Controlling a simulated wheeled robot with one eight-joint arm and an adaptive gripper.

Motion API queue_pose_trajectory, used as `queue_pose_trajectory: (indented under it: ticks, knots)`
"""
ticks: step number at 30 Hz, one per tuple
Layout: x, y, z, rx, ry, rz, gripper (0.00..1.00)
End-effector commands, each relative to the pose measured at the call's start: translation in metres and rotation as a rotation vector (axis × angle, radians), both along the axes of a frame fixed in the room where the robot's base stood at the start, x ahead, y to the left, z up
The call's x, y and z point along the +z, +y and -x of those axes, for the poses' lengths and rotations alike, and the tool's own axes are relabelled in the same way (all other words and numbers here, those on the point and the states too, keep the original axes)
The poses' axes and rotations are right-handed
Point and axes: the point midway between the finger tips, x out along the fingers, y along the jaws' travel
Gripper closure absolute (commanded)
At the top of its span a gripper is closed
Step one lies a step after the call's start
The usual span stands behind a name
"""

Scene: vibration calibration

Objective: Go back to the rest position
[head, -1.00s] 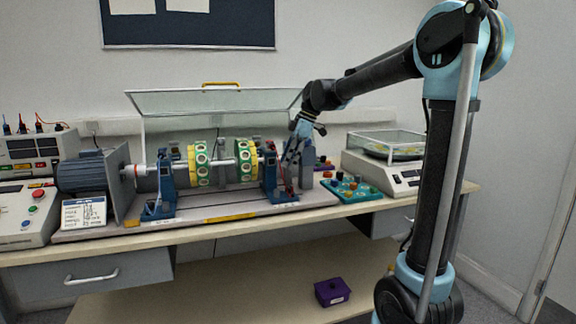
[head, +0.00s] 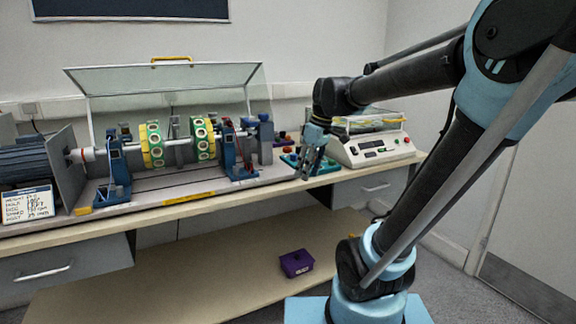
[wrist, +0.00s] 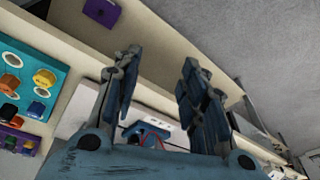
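My gripper (head: 308,160) hangs in front of the bench, to the right of the vibration rig, fingers pointing down. In the wrist view, my gripper (wrist: 160,62) has its two fingers spread apart with nothing between them. The rig has a shaft (head: 178,143) with two green-and-yellow discs, one of them the left disc (head: 152,145), between blue bearing stands. The rig's clear cover (head: 165,80) is raised. My gripper is apart from the rig and partly hides the teal tray (head: 290,160) in the head view.
The teal tray (wrist: 42,65) holds several coloured pieces in the wrist view. A white scale (head: 372,148) stands at the bench's right end. A purple box (head: 297,263) lies on the lower shelf. A note card (head: 28,204) stands at left. Floor is open at right.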

Motion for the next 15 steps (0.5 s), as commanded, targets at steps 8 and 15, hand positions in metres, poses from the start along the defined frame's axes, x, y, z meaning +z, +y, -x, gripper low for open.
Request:
queue_pose_trajectory:
  ticks: [8, 15]
  knots:
    - [-0.055, -0.062, 0.061, -0.362, 0.010, 0.041, 0.61]
    - [-0.109, -0.102, 0.110, -0.667, 0.007, 0.065, 0.61]
